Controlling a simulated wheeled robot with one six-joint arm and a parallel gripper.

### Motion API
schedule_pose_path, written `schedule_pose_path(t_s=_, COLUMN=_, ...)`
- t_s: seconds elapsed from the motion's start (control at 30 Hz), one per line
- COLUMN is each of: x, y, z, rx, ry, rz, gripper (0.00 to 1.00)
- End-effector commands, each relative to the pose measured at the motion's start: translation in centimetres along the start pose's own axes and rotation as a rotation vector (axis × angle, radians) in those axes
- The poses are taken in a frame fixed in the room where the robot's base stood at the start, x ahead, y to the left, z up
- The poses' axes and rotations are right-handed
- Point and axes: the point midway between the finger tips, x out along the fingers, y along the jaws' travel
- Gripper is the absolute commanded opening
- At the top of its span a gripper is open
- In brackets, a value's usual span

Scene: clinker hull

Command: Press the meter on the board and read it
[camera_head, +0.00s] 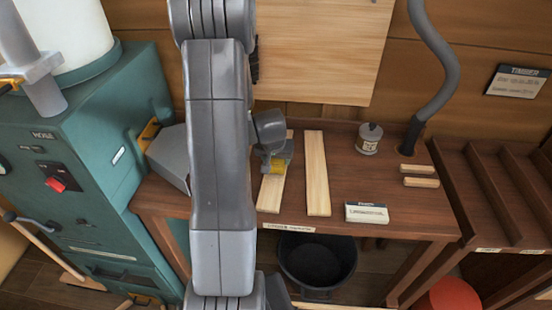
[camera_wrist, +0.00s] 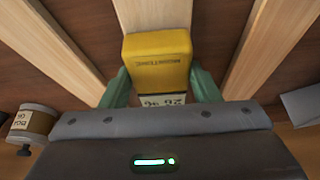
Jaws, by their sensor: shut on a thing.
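The yellow meter (camera_wrist: 158,62) is between the green fingers of my gripper (camera_wrist: 160,88), which is shut on it. Its lettering and pale display (camera_wrist: 162,101) face the wrist camera upside down. The display shows dark characters, too small and partly cut off for me to read surely. In the head view the meter (camera_head: 277,168) is over a pale board (camera_head: 270,193) on the bench. The board (camera_wrist: 155,14) runs under its far end in the wrist view. I cannot tell whether the meter's tip touches the wood.
A second board (camera_head: 317,175) lies to the right, and a third (camera_wrist: 265,45) shows in the wrist view. A labelled jar (camera_head: 369,140), a small sign (camera_head: 366,212) and two short wood pieces (camera_head: 420,175) are on the bench (camera_head: 345,140). A grey hose (camera_head: 440,60) rises at the back right.

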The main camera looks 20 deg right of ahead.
Motion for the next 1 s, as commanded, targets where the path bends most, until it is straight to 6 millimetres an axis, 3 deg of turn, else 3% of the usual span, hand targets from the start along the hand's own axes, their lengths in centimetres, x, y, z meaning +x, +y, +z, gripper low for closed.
schedule_pose_path(t_s=1.0, x=0.65, y=0.0, z=0.27, rx=0.0, ry=0.0, rz=0.0, gripper=0.29)
